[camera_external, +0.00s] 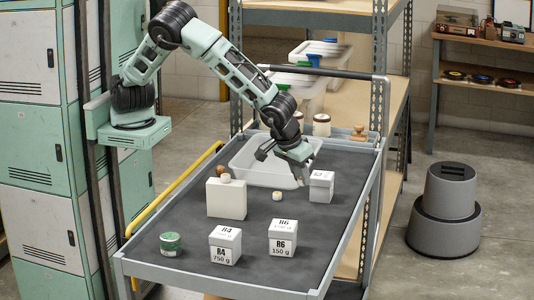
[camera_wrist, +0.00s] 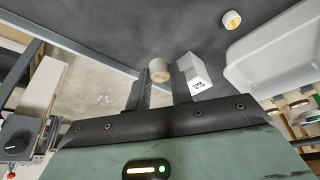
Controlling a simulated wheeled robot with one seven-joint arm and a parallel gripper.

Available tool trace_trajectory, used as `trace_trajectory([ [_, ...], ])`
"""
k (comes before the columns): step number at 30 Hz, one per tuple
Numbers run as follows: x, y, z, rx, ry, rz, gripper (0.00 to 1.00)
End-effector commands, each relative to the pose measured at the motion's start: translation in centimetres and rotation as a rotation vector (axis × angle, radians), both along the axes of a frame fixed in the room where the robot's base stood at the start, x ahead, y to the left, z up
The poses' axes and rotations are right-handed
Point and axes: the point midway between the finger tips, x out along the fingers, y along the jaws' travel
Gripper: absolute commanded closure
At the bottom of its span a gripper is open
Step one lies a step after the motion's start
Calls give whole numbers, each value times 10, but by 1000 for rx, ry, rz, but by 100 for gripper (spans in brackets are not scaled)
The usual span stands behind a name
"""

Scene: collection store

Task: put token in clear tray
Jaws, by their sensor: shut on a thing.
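My gripper (camera_external: 304,178) is low over the cart top, just right of the clear tray. In the wrist view, its two fingers (camera_wrist: 163,86) are shut on a small beige cylindrical token (camera_wrist: 160,71) at their tips. In the outside view I cannot make out the held token. The clear tray (camera_external: 240,164) is a shallow translucent bin at the back of the cart; its rim also shows in the wrist view (camera_wrist: 268,45). Another small pale round piece (camera_external: 277,196) with a yellowish top lies on the dark mat, also seen in the wrist view (camera_wrist: 232,20).
A white box (camera_external: 320,187) stands close to my gripper. Labelled boxes R4 (camera_external: 225,245) and R6 (camera_external: 282,238) stand at the front. A green tin (camera_external: 170,243) is at front left. The cart has a raised rim.

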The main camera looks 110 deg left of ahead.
Motion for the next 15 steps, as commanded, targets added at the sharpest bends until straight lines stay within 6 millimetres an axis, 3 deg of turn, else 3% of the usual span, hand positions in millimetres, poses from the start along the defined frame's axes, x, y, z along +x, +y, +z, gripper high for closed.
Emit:
trace_trajectory([
  [1,-3,27,2,-3,5,87,100],
  [9,-46,160,3,-19,14,640,100],
  [15,-97,239,5,-10,16,1037,100],
])
